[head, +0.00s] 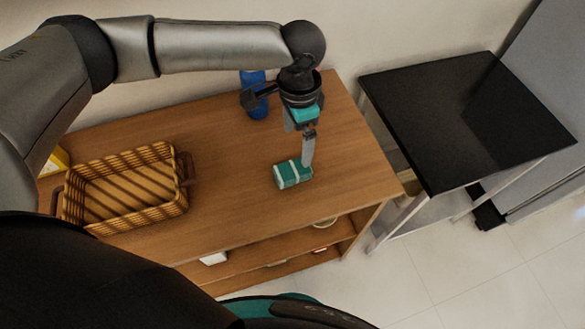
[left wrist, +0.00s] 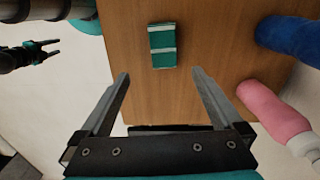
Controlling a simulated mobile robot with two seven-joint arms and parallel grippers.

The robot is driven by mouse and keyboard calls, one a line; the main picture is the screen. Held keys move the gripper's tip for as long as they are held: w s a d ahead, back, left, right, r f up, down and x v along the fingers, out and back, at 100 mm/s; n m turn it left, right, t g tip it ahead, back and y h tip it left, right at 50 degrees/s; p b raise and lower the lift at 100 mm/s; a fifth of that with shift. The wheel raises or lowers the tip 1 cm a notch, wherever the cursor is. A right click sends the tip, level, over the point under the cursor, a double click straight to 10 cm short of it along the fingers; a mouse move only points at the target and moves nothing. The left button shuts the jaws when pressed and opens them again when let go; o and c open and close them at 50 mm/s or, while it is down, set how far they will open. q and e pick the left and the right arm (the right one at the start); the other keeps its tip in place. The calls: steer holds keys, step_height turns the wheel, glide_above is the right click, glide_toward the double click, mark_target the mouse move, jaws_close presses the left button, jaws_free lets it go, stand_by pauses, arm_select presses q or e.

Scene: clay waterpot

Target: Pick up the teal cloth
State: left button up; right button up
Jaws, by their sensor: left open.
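The teal cloth (head: 292,174) is a small folded block with white stripes. It lies on the wooden table top (head: 235,180) near its right part. My left gripper (head: 308,164) points down close to the cloth in the head view. In the left wrist view the cloth (left wrist: 162,45) lies beyond the tips of my left gripper (left wrist: 160,75), roughly in line with the gap between them. The fingers are apart and nothing is between them. My right gripper (left wrist: 52,51) shows at the upper left of the left wrist view, its fingers apart and empty.
A wicker basket (head: 178,205) stands on the table's left part. A blue bottle (head: 254,97) stands at the back, behind my left gripper. A pink bottle (left wrist: 270,107) shows in the left wrist view. A black-topped table (head: 465,120) stands to the right. The table around the cloth is clear.

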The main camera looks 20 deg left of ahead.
arm_select(q)
glide_above(297, 167)
steer(key=f, duration=0.7)
steer(key=shift+s+d+b, duration=0.1)
steer(key=shift+s+b, duration=0.3)
steer(key=shift+w+f+b, duration=0.2)
steer(key=shift+f+b, duration=0.05)
steer(key=shift+f, duration=1.05)
steer(key=shift+w+f+b, duration=0.2)
steer(key=shift+f, duration=1.1)
steer(key=c, duration=1.4)
steer(key=shift+r, duration=0.1)
